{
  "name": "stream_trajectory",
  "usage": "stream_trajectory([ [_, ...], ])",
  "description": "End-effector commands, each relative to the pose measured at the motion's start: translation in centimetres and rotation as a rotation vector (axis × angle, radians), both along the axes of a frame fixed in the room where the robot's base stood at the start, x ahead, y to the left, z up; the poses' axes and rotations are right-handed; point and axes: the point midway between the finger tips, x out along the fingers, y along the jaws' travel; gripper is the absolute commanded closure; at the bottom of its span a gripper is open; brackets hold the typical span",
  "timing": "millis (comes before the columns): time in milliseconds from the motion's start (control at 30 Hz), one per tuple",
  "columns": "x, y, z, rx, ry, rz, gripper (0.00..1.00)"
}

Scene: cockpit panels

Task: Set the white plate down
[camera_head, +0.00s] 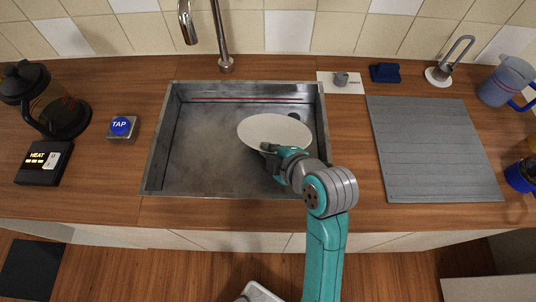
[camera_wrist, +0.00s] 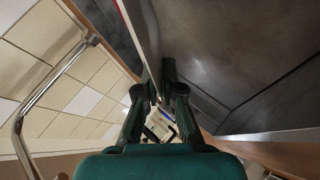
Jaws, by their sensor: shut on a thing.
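The white plate (camera_head: 272,129) is in the head view, over the right part of the metal sink basin (camera_head: 200,150). My gripper (camera_head: 268,149) is shut on the plate's near rim. The plate looks tilted or foreshortened, and I cannot tell whether it touches the basin floor. In the wrist view my gripper (camera_wrist: 158,92) has its two dark fingertips close together, around a thin surface seen edge-on. The fingers hide part of the plate's rim.
A faucet (camera_head: 222,40) rises behind the sink. A grey ridged drying board (camera_head: 435,150) lies bare on the counter to the right. A blue TAP button (camera_head: 122,126), a HEAT box (camera_head: 43,163) and a coffee pot (camera_head: 55,105) stand left. A blue jug (camera_head: 507,82) is far right.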

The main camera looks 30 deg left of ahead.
Motion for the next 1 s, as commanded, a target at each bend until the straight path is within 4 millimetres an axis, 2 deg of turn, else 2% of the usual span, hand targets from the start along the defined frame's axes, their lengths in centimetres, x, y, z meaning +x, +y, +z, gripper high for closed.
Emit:
stream_trajectory([
  [300,-0.1,0.0,-3.5,0.0,0.001,0.0,1.0],
  [667,0.0,0.0,-3.8,0.001,-0.001,0.0,1.0],
  [700,0.0,0.0,-3.9,0.0,0.0,0.0,0.9],
  [800,0.0,0.0,-3.8,0.0,0.0,0.0,0.69],
  [1000,0.0,0.0,-3.8,0.0,0.0,0.0,0.69],
])
